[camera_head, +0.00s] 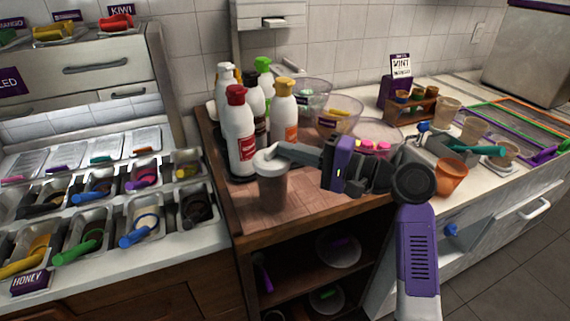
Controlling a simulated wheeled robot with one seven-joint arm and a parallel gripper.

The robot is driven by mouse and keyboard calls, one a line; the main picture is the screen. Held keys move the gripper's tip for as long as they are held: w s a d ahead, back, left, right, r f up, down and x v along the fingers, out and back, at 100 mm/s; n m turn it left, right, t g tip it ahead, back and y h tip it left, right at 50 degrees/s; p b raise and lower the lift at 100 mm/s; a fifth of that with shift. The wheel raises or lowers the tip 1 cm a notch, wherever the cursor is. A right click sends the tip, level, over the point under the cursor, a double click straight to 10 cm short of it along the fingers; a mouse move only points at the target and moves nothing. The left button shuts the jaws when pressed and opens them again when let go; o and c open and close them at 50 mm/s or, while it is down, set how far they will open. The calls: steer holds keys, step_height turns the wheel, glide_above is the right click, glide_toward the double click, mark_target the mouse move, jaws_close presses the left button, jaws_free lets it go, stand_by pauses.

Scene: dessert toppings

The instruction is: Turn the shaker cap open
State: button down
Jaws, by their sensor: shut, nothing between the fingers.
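The shaker (273,187) stands upright on the wooden counter, near its front edge. I cannot tell whether the fingertips touch the cap. Whether the cap is turned open is too small to tell.
Sauce bottles, including a red-capped one (239,135) and a yellow-capped one (284,115), stand close behind the shaker. Clear bowls (338,119) are behind my gripper. Topping trays (88,245) fill the left. Bare wood (247,212) lies left of the shaker.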

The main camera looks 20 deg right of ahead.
steer(key=n+g+y, duration=0.1)
steer(key=w+n+g+y, duration=0.1)
steer(key=g+y, duration=0.1)
steer(key=shift+w+d+n, duration=0.15)
steer(key=shift+d+n, duration=0.05)
steer(key=shift+n, duration=0.1)
steer(key=shift+w, duration=0.1)
stand_by(0.5)
